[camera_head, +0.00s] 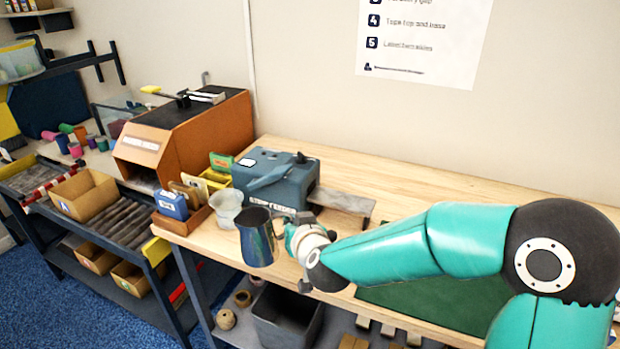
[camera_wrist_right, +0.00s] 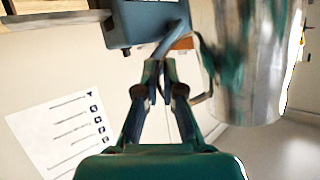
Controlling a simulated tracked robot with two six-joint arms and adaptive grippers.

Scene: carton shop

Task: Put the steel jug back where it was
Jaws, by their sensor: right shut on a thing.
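The steel jug (camera_head: 257,240) is at the front edge of the wooden bench in the head view, just in front of a translucent beaker. It looks about upright; I cannot tell whether its base touches the bench. My right gripper (camera_head: 287,236) is on the jug's right side, shut on its handle. In the right wrist view the jug (camera_wrist_right: 252,60) fills the upper right, and my right gripper's fingers (camera_wrist_right: 160,75) meet at the handle (camera_wrist_right: 205,70). My left gripper is in neither view.
The beaker (camera_head: 225,208) stands close behind the jug. A blue-grey tape feeder (camera_head: 272,180) is behind them. A box of cards (camera_head: 185,218) sits at the left. A green mat (camera_head: 425,308) lies at the right, partly behind my arm. The bench's back right is clear.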

